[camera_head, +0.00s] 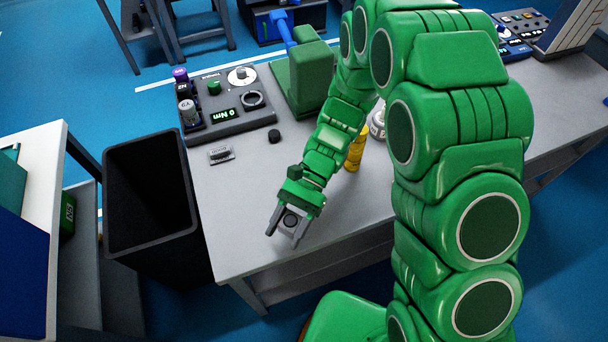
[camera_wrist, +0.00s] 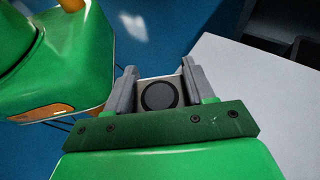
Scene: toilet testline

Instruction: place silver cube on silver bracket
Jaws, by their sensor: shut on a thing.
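My gripper (camera_head: 284,228) is at the end of my green arm, over the front part of the grey table. Its grey fingers are shut on the silver cube (camera_head: 291,221), which has a dark round face. In the wrist view the silver cube (camera_wrist: 158,95) sits between both fingers of my gripper (camera_wrist: 158,72). A small silver piece, which looks like the silver bracket (camera_head: 221,155), lies on the table's left side, up and left of my gripper and apart from it. It does not show in the wrist view.
A black bin (camera_head: 150,200) stands against the table's left edge. A dark panel with knobs (camera_head: 230,100) is at the back left. A small black knob (camera_head: 274,136) and a yellow cylinder (camera_head: 356,150) stand on the table. The tabletop (camera_head: 232,205) between bracket and gripper is clear.

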